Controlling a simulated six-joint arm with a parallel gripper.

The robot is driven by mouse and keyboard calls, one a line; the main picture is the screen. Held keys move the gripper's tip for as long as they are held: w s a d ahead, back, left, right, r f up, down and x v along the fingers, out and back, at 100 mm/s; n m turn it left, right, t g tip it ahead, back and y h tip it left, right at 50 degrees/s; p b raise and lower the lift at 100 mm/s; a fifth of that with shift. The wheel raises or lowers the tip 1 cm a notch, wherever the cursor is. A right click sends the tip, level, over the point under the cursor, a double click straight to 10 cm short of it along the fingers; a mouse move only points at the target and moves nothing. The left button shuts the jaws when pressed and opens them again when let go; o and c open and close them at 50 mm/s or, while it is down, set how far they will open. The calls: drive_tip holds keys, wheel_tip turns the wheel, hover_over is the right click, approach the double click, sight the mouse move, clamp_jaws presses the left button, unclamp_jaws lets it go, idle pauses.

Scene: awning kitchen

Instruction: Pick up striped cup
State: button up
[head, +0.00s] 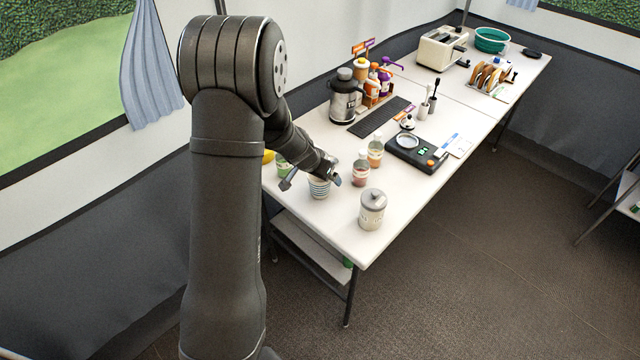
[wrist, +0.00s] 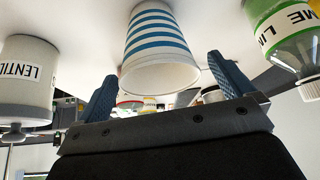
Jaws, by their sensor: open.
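The striped cup (head: 319,187) is white with blue bands and stands on the white table (head: 345,233) near its near left end. In the wrist view, which appears upside down, the striped cup (wrist: 156,50) is at the top middle, its rim toward my gripper. My gripper (head: 312,180) is at the cup in the head view. In the wrist view my gripper (wrist: 165,85) is open, with one blue finger on each side of the cup's rim. Whether a finger touches the cup I cannot tell. Nothing is held.
A lidded lentil jar (head: 372,210) stands to the right of the cup; a lime bottle (wrist: 290,35) is on its other side. Small bottles (head: 361,168) stand just behind. A scale (head: 415,152), flask (head: 343,98) and toaster (head: 440,48) are farther back. The front table edge is bare.

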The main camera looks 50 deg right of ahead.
drive_tip(key=shift+x, duration=1.1)
drive_tip(key=c, duration=1)
drive_tip(key=shift+c, duration=0.2)
drive_tip(key=shift+r, duration=0.1)
